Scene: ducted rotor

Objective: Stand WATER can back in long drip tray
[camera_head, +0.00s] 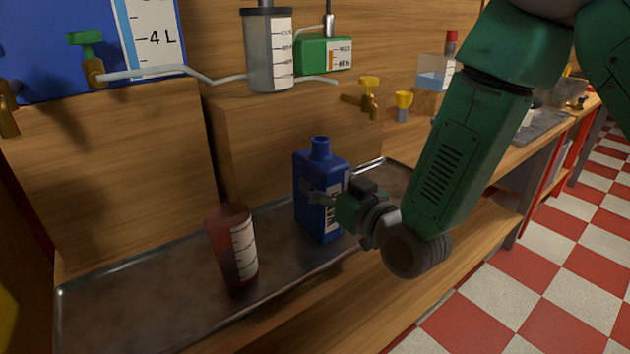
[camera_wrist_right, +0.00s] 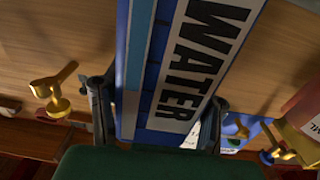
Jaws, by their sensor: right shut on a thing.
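The blue WATER can (camera_head: 312,168) is upright, or nearly so, at the long metal drip tray (camera_head: 140,305) in the head view. I cannot tell whether its base touches the tray. My right gripper (camera_head: 322,193) is shut on the can's body from the right side. In the right wrist view the can (camera_wrist_right: 137,60) fills the middle, with its WATER label facing up, between the two fingers of my right gripper (camera_wrist_right: 158,112). My left gripper is not in view.
A red translucent graduated beaker (camera_head: 232,245) stands in the tray left of the can. Wooden blocks rise behind, with brass taps (camera_head: 369,97), a grey cylinder (camera_head: 268,50) and a green box (camera_head: 323,55). The tray's left part is clear.

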